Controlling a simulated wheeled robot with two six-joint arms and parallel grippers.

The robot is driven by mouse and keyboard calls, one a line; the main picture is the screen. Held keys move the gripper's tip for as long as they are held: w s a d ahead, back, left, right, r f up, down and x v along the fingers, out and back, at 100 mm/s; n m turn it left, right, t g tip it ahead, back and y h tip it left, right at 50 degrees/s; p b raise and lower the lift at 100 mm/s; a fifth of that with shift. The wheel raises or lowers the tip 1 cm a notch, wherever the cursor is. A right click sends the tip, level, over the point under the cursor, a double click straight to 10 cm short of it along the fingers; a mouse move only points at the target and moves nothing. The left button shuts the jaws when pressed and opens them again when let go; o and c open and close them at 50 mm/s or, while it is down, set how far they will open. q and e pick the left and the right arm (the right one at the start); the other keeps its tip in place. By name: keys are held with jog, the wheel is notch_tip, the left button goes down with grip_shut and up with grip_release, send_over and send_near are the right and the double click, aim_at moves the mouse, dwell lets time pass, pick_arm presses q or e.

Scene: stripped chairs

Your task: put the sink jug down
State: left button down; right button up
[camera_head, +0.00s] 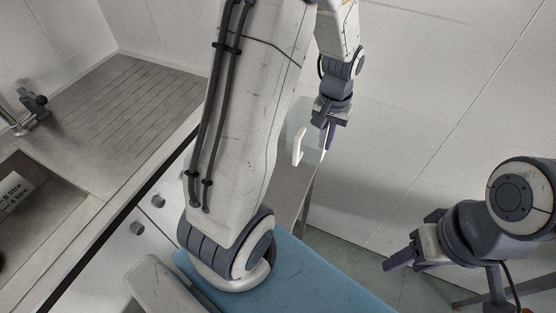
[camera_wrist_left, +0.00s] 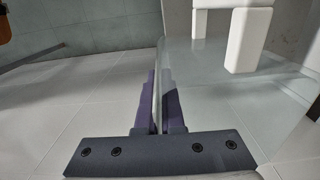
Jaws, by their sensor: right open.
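The sink jug (camera_head: 306,117) is a clear, see-through vessel with a white handle (camera_head: 298,146), in the upper middle of the head view. My left gripper (camera_head: 329,134) is at the jug's right side, fingers pointing down. In the left wrist view its fingers (camera_wrist_left: 163,104) are shut on the thin clear wall of the jug, and the white handle (camera_wrist_left: 247,40) shows at the upper right. Whether the jug's base touches anything is hard to tell. My right gripper (camera_head: 398,262) is open and empty at the lower right, away from the jug.
A grey narrow surface (camera_head: 288,196) lies below the jug, partly hidden by my left arm. A metal sink (camera_head: 62,222) with a ribbed drainboard (camera_head: 120,105) and tap (camera_head: 28,108) is at left. Tiled walls stand behind and right.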

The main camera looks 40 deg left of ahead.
pick_arm(q)
jog(key=shift+a+f, duration=0.15)
jog(key=shift+a, duration=0.3)
jog(key=a+f+p, duration=0.1)
jog(key=a+f, duration=0.2)
jog(key=a+f+p, duration=0.1)
jog(key=a+f, duration=0.2)
jog(key=a, duration=0.1)
jog(key=a+f+p, duration=0.1)
jog(key=a+f, duration=0.2)
jog(key=f, duration=0.1)
jog(key=shift+w+a, duration=0.4)
jog(key=shift+f, duration=0.25)
jog(key=shift+f, duration=0.15)
jog(key=c, duration=1)
grip_release()
jog(key=shift+c, duration=0.2)
